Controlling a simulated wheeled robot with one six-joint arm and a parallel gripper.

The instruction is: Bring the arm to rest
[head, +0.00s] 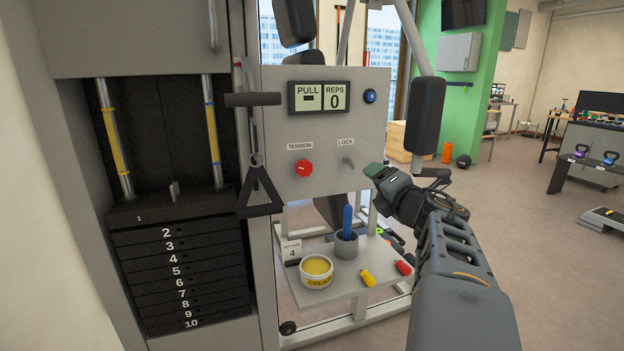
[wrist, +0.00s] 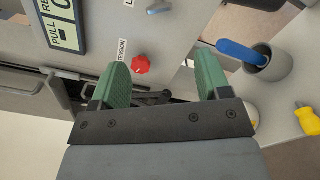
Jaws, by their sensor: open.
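My gripper (head: 374,174) is in front of the grey machine panel (head: 325,120), at its lower right near the lock toggle (head: 348,162). In the wrist view, its two green fingers (wrist: 158,85) are spread apart with nothing between them. The red tension knob (head: 303,168) is on the panel, left of my gripper; in the wrist view it shows beyond the fingers (wrist: 141,64). My arm reaches in from the lower right of the head view. I cannot tell the exact gap between the fingers and the panel.
A shelf (head: 345,285) below holds a grey cup (head: 346,247) with a blue-handled tool, a yellow tub (head: 316,271) and yellow and red small tools. A black triangular handle (head: 260,190) hangs at the left beside the weight stack (head: 180,270). Open floor (head: 530,220) lies to the right.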

